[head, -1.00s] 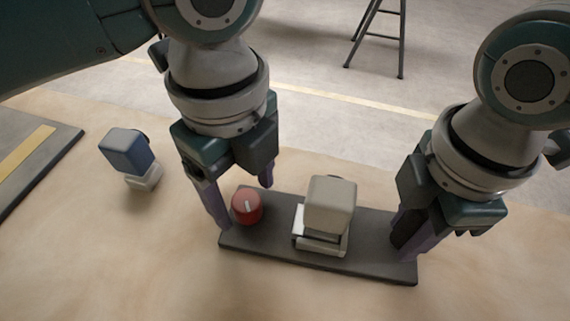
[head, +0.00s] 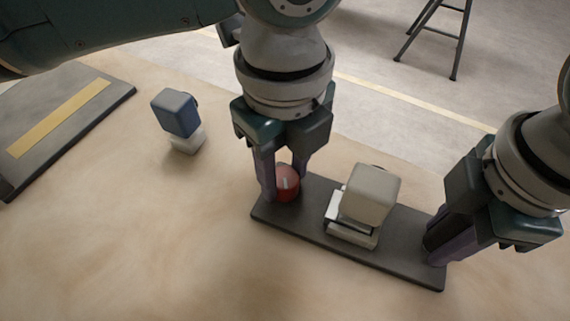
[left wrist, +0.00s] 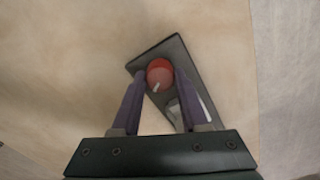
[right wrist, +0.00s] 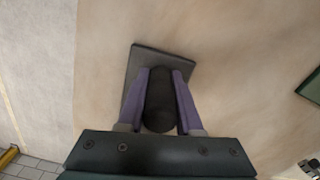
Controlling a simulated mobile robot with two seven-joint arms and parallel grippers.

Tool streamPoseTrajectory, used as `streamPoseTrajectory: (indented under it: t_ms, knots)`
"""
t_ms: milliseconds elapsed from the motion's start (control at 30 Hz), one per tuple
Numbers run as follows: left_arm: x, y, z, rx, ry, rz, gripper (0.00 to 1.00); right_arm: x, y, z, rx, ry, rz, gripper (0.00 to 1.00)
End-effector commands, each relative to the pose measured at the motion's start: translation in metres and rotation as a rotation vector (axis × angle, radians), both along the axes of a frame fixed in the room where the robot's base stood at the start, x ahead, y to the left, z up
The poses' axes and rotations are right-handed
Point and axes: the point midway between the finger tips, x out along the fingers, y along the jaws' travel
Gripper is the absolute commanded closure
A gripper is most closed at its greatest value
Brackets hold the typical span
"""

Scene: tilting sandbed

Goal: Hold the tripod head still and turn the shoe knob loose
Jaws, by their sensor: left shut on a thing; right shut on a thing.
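The tripod head shows as a long dark plate (head: 297,228) on the sandy surface. A red shoe knob (head: 287,183) with a white mark stands at its left end. A light grey block (head: 369,193) sits on a white clamp (head: 352,234) at its middle. My left gripper (head: 284,187) is shut on the knob, which also shows between the fingers in the left wrist view (left wrist: 159,74). My right gripper (head: 440,245) is shut on a dark upright cylinder (right wrist: 159,100) at the plate's right end; in the head view the fingers mostly hide it.
A blue block (head: 176,112) on a white base (head: 187,139) stands to the left, apart from the plate. A dark board (head: 100,107) with a yellow strip (head: 60,117) lies at the far left. A dark ladder-like stand (head: 434,40) is behind. The front sand is clear.

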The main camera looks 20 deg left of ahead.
Motion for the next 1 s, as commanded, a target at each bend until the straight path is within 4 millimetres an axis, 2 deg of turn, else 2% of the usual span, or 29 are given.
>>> streamPoseTrajectory:
  t_ms: [533, 1000]
  knots:
    - [0.0, -0.0001, 0.0004, -0.001, 0.0, 0.067, 1.0, 0.0004, -0.0002, 0.0003, -0.001, -0.001, -0.001, 1.0]
    - [0.0001, -0.0002, 0.0004, -0.001, 0.0, 0.451, 1.0, 0.0003, -0.0005, 0.0002, -0.001, 0.0, -0.002, 1.0]
